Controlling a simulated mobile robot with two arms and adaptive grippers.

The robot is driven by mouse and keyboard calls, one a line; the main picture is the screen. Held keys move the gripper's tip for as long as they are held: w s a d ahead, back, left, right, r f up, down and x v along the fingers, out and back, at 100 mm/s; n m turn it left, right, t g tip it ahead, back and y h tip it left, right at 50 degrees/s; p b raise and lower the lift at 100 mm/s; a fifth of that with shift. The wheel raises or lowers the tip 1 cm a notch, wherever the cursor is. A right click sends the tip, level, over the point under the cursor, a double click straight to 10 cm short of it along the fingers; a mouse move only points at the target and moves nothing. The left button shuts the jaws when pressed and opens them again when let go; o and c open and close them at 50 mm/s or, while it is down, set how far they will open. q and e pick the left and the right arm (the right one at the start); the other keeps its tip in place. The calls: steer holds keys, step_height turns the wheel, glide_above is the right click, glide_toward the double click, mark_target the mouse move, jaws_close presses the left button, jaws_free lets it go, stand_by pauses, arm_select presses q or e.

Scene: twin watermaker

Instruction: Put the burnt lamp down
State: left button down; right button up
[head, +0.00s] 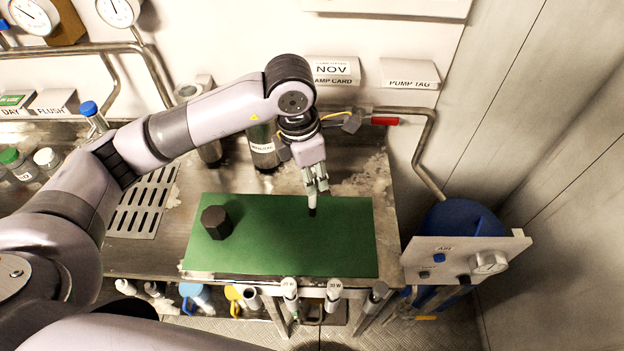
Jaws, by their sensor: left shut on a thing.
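The burnt lamp (312,200) is a short pale tube with a black lower end. It hangs upright, black end down, over the green mat (270,258), right of the mat's middle. I cannot tell whether its tip touches the mat. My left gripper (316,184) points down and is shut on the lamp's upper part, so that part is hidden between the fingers. My right gripper is not in view.
A black hexagonal block (216,222) stands on the mat's left part. Labelled tubes (290,290) line the bench's front edge. A metal cylinder (263,147) stands behind the mat. An air panel (465,259) is at right. The mat's right part is clear.

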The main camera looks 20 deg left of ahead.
mark_target(312, 200)
arm_select(q)
step_height(312, 200, down, 3)
steer(key=shift+f+p, duration=0.1)
steer(key=shift+p, duration=0.25)
steer(key=shift+f, duration=0.15)
steer(key=c, duration=1.8)
jaws_free()
steer(key=shift+b, duration=0.3)
steer(key=o, duration=0.5)
steer(key=shift+c, duration=0.2)
